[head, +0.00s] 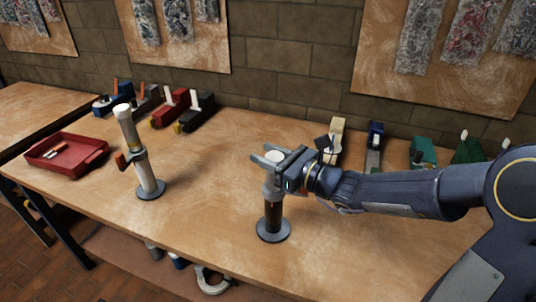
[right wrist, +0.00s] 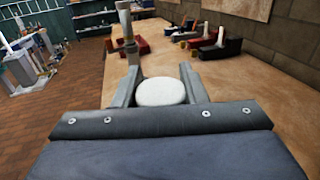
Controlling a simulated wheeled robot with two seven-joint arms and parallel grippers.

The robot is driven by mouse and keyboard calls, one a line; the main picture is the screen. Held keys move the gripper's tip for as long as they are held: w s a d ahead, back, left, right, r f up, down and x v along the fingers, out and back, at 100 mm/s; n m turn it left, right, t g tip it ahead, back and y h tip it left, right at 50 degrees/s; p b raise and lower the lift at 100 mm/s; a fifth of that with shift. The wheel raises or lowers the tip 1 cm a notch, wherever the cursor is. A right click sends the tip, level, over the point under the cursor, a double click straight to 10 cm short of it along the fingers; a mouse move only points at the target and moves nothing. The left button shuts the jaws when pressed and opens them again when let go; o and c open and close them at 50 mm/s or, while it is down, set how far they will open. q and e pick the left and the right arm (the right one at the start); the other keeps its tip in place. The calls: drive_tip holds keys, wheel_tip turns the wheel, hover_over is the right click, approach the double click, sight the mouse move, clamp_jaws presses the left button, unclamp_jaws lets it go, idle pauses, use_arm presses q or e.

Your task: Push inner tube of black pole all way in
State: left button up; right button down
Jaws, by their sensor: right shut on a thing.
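The black pole (head: 272,216) stands upright on a round grey base on the wooden table. Its lighter inner tube (head: 271,181) rises out of the top and ends in a white cap (right wrist: 160,92). My right gripper (head: 267,157) comes in from the right and is shut on the inner tube near its top, with one finger on each side of the cap in the right wrist view. The fingers hide part of the tube, so how far it sticks out is hard to tell. My left gripper is in neither view.
A white pole (head: 128,135) with an orange-levered clamp stands on its own base to the left. A red tray (head: 66,155) lies at the far left. Several coloured tools line the table's back near the brick wall. The table between the two poles is clear.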

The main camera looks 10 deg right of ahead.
drive_tip(key=c, duration=0.9)
unclamp_jaws()
drive_tip(key=shift+r, duration=0.1)
drive_tip(key=v, duration=0.7)
drive_tip(key=shift+s+d, duration=0.25)
drive_tip(key=shift+s, duration=0.05)
